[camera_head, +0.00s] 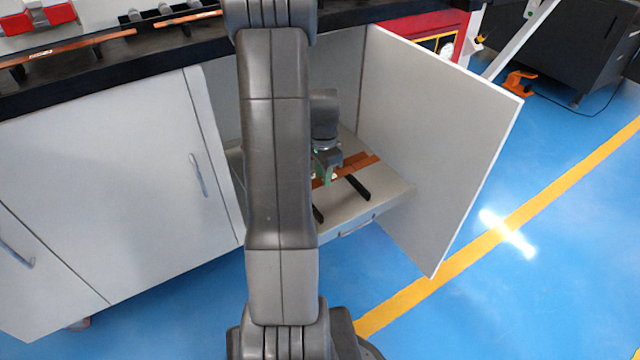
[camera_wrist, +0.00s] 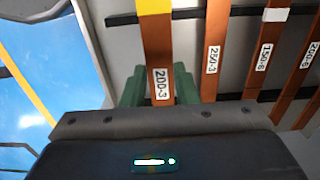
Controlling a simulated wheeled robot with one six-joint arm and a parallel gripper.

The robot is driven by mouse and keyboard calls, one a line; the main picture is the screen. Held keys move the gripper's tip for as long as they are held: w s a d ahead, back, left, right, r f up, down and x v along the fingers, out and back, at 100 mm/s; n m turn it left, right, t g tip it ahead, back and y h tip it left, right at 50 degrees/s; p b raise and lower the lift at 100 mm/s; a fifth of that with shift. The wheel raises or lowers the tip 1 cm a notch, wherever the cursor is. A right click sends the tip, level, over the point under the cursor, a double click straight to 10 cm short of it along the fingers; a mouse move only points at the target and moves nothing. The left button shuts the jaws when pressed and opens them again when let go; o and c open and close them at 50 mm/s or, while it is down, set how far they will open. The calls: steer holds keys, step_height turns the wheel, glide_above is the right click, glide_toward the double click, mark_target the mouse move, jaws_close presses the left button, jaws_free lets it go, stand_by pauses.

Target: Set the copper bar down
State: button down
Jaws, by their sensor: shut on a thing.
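My gripper (camera_wrist: 159,88) has green fingers shut on a copper bar (camera_wrist: 157,50) labelled 200-3, with a yellow patch at its far part. In the head view my gripper (camera_head: 326,170) is inside the open cabinet, low over its pull-out shelf (camera_head: 343,218), partly hidden by my arm. The held bar crosses over a black support strip (camera_wrist: 125,19) in the wrist view. I cannot tell whether it touches the strip or hangs just above it.
To the right lie other copper bars, labelled 250-3 (camera_wrist: 214,45), 150-6 (camera_wrist: 268,48) and one at the edge (camera_wrist: 300,75). The cabinet's open door (camera_head: 435,130) stands right of the shelf. A black worktop (camera_head: 105,60) runs above.

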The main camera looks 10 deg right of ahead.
steer(key=shift+f+b, duration=0.55)
steer(key=shift+f, duration=2.05)
steer(key=shift+f, duration=0.1)
steer(key=c, duration=1.1)
jaws_free()
step_height(320, 180, up, 12)
steer(key=p, duration=0.3)
